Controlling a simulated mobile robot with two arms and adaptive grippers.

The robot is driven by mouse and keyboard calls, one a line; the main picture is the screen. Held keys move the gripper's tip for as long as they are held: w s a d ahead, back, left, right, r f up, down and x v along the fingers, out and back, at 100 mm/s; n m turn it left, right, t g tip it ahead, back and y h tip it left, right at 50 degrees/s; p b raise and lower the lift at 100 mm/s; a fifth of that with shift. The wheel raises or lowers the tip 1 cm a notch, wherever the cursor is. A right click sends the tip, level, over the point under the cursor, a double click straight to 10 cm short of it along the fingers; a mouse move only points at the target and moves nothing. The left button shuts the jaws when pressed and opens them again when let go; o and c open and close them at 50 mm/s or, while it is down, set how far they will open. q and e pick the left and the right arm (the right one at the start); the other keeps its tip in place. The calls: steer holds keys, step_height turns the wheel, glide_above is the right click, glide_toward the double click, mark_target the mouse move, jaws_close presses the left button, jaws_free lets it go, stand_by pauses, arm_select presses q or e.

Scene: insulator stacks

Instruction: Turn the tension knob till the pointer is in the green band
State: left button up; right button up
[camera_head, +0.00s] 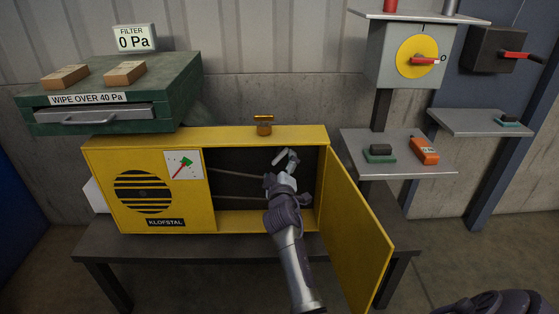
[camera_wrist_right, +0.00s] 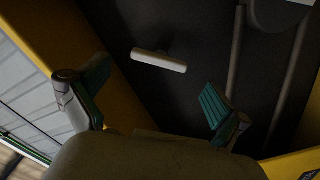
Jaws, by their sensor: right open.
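The yellow KLOFSTAL box (camera_head: 125,190) stands on a dark bench with its right-hand door (camera_head: 357,235) swung open. A white gauge (camera_head: 183,165) on its front has a slanted red pointer and a green mark at its upper right. The pointer's exact place against the green is too small to tell. In the right wrist view a pale bar-shaped knob (camera_wrist_right: 158,61) sits on the dark inner wall. My right gripper (camera_head: 283,173) reaches into the box, and its open, empty fingers (camera_wrist_right: 157,95) lie either side below the knob, apart from it. My left gripper is not in view.
The box's yellow rim and open door border my right arm. An orange padlock-like piece (camera_head: 264,125) sits on top. A shelf (camera_head: 395,168) at the right holds an orange device (camera_head: 424,150) and a green-black block (camera_head: 380,152). A green filter cabinet (camera_head: 170,90) stands behind left.

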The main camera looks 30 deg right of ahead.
steer(key=v, duration=0.3)
steer(key=shift+s+a, duration=0.2)
steer(key=shift+s, duration=0.15)
